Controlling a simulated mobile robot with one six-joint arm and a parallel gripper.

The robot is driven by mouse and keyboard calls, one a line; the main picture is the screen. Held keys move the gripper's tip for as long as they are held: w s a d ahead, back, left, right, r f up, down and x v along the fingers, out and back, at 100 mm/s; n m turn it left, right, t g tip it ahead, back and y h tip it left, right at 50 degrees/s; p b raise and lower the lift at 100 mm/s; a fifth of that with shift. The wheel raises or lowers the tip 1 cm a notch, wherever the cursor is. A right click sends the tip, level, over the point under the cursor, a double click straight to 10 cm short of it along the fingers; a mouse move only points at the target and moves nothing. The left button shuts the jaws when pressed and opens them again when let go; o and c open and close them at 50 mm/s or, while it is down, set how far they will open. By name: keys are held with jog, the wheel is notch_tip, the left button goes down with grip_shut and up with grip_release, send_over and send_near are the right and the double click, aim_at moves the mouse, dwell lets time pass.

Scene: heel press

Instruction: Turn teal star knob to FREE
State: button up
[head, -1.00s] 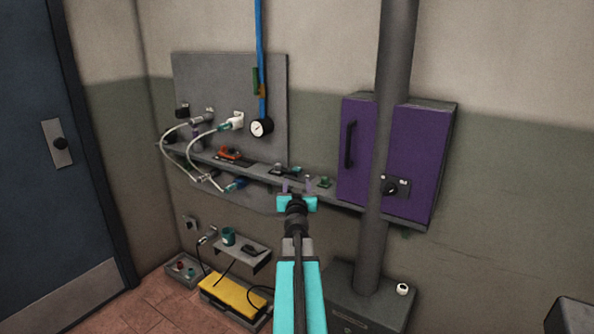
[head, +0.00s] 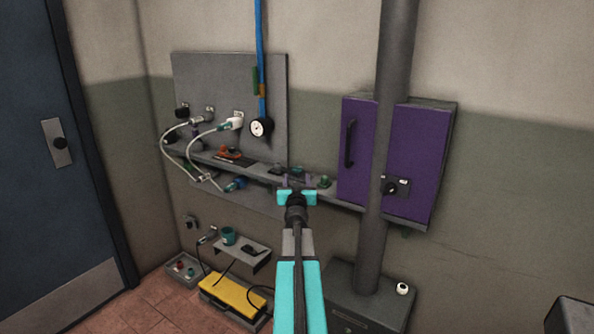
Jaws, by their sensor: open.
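My gripper (head: 297,181) reaches forward to the front edge of the grey wall shelf (head: 345,202). Its jaws are open, with nothing visibly held. A small dark teal piece (head: 297,170) shows on the shelf just beyond the fingertips and may be the star knob; its shape is too small to tell, and my gripper hides its lower part. A small green piece (head: 325,181) stands on the shelf just right of the gripper. I cannot read any FREE mark, nor tell whether the fingers touch anything.
A purple cabinet (head: 415,150) and a grey vertical pipe (head: 370,235) stand close on the right. An orange-red part (head: 230,152) and white hoses (head: 171,152) are on the left. A blue line with a gauge (head: 260,128) hangs above. A yellow case (head: 233,295) lies below.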

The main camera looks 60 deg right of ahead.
aim_at(297, 171)
jog(key=shift+x, duration=5)
grip_shut()
